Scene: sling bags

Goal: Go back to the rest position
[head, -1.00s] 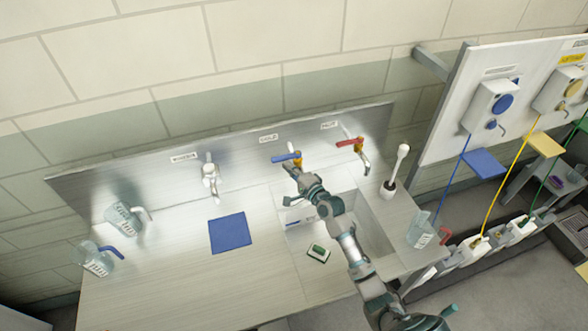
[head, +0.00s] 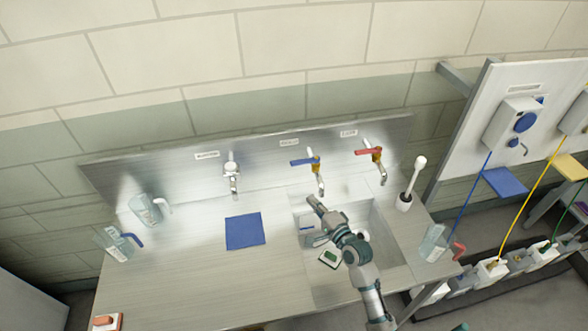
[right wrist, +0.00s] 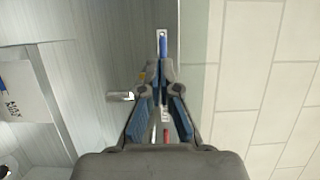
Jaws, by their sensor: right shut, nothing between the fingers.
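My right gripper (head: 314,203) is shut and empty. In the head view it hangs over the back of the sink, just below the spout of the blue-handled tap (head: 315,165) and apart from it. In the right wrist view its fingers (right wrist: 164,74) meet at the tips, with a blue lever (right wrist: 163,42) beyond them. A red lever (right wrist: 165,135) shows between the finger bases. The blue lever points left in the head view. My left gripper is not in view.
The red-handled tap (head: 374,156) and a brush in a holder (head: 404,201) stand to the right. A green-topped sponge (head: 330,259) is in the sink. A blue cloth (head: 244,231) lies on the counter. Jugs (head: 146,210) stand at the left, another (head: 434,243) at the right.

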